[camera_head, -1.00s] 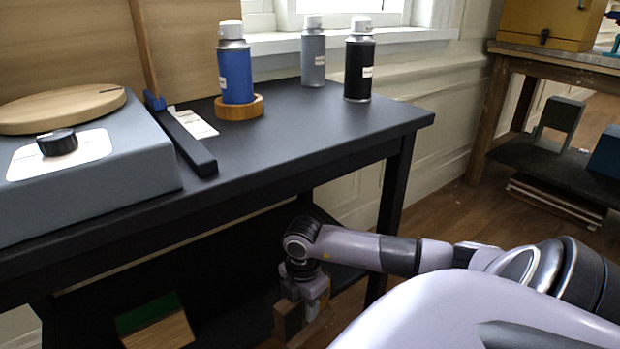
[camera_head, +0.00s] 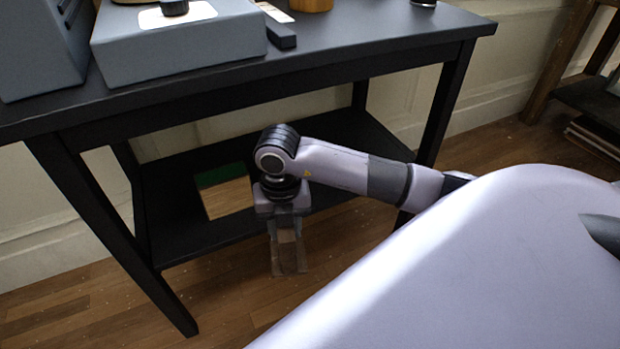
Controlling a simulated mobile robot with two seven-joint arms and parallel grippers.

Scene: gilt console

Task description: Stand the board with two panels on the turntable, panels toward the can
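A board with a green part and a light wood part (camera_head: 224,191) is on the lower shelf; whether it lies flat or leans is unclear. My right gripper (camera_head: 289,262) hangs pointing down in front of the shelf, right of the board and apart from it. Its fingers are dim, and I cannot tell whether they are open or hold anything. Only the bottom edge of the wooden turntable (camera_head: 130,2) shows, on a grey box (camera_head: 190,45) with a black knob (camera_head: 174,7). The cans are almost entirely cut off by the top edge. My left gripper is not in view.
The black table (camera_head: 370,45) has a lower shelf (camera_head: 185,225) between its legs. A table leg (camera_head: 445,105) stands behind my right arm. A dark bar (camera_head: 280,33) lies beside the grey box. A wooden ring (camera_head: 311,4) is at the top edge. The floor in front is clear.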

